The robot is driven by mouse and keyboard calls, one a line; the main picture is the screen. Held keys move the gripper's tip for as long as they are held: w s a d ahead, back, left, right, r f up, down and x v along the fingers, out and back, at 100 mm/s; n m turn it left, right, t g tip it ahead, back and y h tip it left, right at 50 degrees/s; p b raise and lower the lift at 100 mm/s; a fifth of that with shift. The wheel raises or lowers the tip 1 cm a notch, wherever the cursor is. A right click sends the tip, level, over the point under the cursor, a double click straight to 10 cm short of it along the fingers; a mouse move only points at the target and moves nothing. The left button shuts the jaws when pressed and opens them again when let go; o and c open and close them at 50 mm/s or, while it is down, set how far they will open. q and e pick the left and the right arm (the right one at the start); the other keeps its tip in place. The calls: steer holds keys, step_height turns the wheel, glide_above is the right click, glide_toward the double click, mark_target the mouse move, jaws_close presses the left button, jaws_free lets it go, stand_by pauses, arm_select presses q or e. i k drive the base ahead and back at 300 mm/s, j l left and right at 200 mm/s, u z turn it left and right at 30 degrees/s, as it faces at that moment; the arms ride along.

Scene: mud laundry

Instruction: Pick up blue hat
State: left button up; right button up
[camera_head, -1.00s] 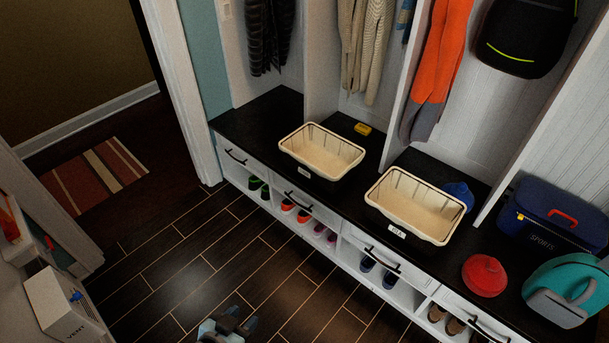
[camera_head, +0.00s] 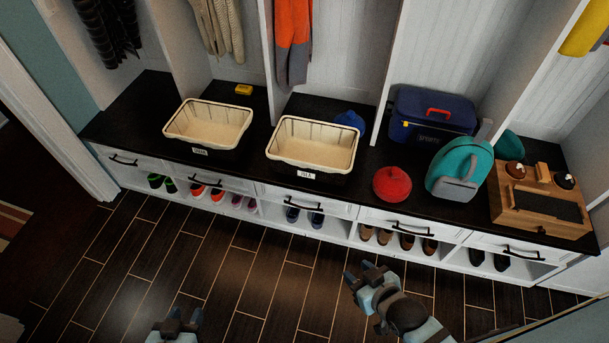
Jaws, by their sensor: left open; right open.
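The blue hat (camera_head: 351,120) sits on the dark bench top, behind the right end of a cream-lined basket (camera_head: 314,144) that hides part of it. My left gripper (camera_head: 178,318) is at the bottom edge of the view, over the floor, open and empty. My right gripper (camera_head: 364,273) is over the floor in front of the shoe cubbies, open and empty. Both grippers are well apart from the hat.
A second basket (camera_head: 208,127) stands to the left, with a yellow item (camera_head: 243,89) behind it. A red hat (camera_head: 392,184), teal backpack (camera_head: 460,169), blue cooler bag (camera_head: 432,115) and wooden box (camera_head: 540,205) stand to the right. Floor in front is free.

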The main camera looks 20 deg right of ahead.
mark_target(349, 118)
steer(key=i+j+z, duration=0.2)
steer(key=i, duration=0.45)
steer(key=i+j+z, duration=0.15)
steer(key=i+j, duration=0.25)
steer(key=i, duration=0.2)
steer(key=i+j+z, duration=0.2)
steer(key=i+j, duration=0.25)
steer(key=i, duration=0.15)
